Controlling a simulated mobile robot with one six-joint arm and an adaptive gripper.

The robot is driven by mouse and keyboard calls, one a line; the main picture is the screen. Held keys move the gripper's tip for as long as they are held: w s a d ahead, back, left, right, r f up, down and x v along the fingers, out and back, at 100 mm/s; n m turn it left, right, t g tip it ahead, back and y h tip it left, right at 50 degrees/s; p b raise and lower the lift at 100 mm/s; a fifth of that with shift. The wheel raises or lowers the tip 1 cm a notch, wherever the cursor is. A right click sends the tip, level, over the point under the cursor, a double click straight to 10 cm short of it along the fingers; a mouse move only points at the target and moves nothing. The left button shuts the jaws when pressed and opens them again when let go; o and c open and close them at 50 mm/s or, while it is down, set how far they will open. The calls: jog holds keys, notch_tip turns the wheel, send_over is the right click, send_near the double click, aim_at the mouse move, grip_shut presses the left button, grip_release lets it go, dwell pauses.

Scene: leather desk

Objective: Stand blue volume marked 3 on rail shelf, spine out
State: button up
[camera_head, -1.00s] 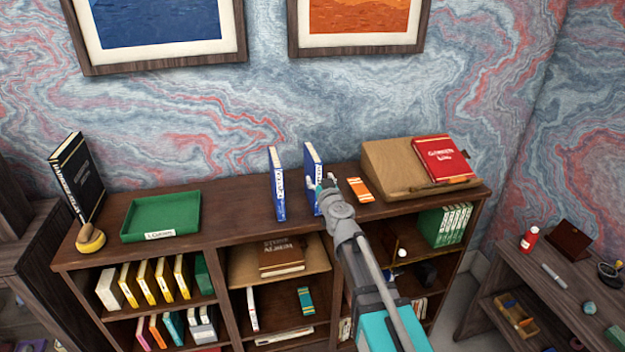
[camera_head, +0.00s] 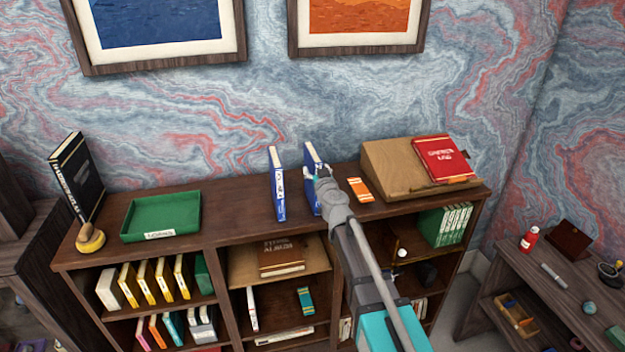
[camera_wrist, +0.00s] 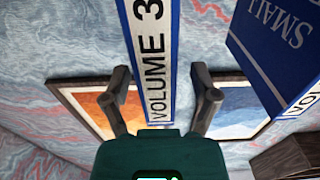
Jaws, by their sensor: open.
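The blue volume marked 3 (camera_head: 311,160) stands upright on top of the bookcase (camera_head: 225,220), its white spine facing me. In the wrist view its spine (camera_wrist: 150,40) reads VOLUME 3. My gripper (camera_head: 318,177) is at this volume and partly hides it. In the wrist view my gripper (camera_wrist: 161,75) is open, with one finger on each side of the spine; I cannot tell whether they touch it. A second blue book (camera_head: 278,185) stands upright to the left and also shows in the wrist view (camera_wrist: 280,45). I cannot tell which shelf is the rail shelf.
A green tray (camera_head: 160,216) and a black book (camera_head: 78,175) are on the left of the top. An orange book (camera_head: 360,189) lies right of my gripper, beside a slanted stand (camera_head: 395,178) with a red book (camera_head: 440,158). Lower compartments hold more books. The top's middle left is clear.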

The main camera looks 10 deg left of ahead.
jog(key=shift+x, duration=1.4)
jog(key=shift+d, duration=0.1)
grip_shut()
